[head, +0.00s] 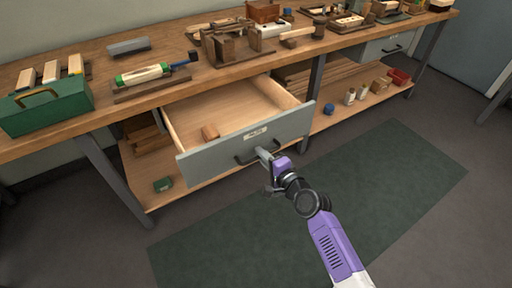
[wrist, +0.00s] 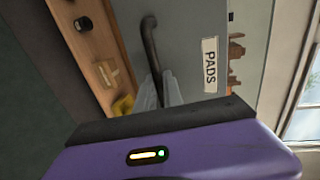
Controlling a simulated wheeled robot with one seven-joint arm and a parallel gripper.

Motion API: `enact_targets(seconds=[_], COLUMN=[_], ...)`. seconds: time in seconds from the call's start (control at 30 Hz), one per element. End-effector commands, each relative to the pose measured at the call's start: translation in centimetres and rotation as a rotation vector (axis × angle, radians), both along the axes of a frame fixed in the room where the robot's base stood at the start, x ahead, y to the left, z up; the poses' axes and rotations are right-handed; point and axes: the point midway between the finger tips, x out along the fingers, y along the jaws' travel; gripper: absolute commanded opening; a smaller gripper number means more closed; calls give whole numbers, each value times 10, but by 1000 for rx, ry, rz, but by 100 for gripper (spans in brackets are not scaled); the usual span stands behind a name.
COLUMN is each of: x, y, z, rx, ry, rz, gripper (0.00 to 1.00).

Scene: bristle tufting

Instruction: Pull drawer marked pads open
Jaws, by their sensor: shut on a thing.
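The pads drawer (head: 225,152) stands well out from under the workbench, with a grey front and a pale wooden inside. In the wrist view the drawer front (wrist: 190,40) carries a white label (wrist: 210,65) reading PADS. The dark bar handle (wrist: 150,45) is on the front, and it also shows in the head view (head: 243,158). My gripper (head: 266,158) is at the drawer front, shut on the handle. In the wrist view its fingers (wrist: 160,92) close around the handle's near end.
The workbench top (head: 170,105) holds a green toolbox (head: 45,105), a brush in a holder (head: 145,76) and wooden fixtures. Below, a shelf (head: 340,112) carries jars and small boxes. Bench legs flank the drawer. The green mat (head: 400,170) on the floor is clear.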

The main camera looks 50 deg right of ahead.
Motion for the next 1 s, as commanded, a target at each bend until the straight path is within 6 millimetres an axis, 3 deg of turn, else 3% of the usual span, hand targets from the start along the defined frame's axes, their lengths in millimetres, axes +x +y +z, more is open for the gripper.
enact_targets(seconds=[0.3, 0.77, 0.8, 0.87, 1.0], x=[-30, -34, -34, -34, -33], y=[9, 10, 10, 10, 10], z=[-2, -1, -1, -1, -1], rx=[1, 1, 1, 1, 0], ry=[4, 2, 2, 2, 1], rz=[2, 2, 2, 1, 1], gripper=[0, 0, 19, 31, 33])
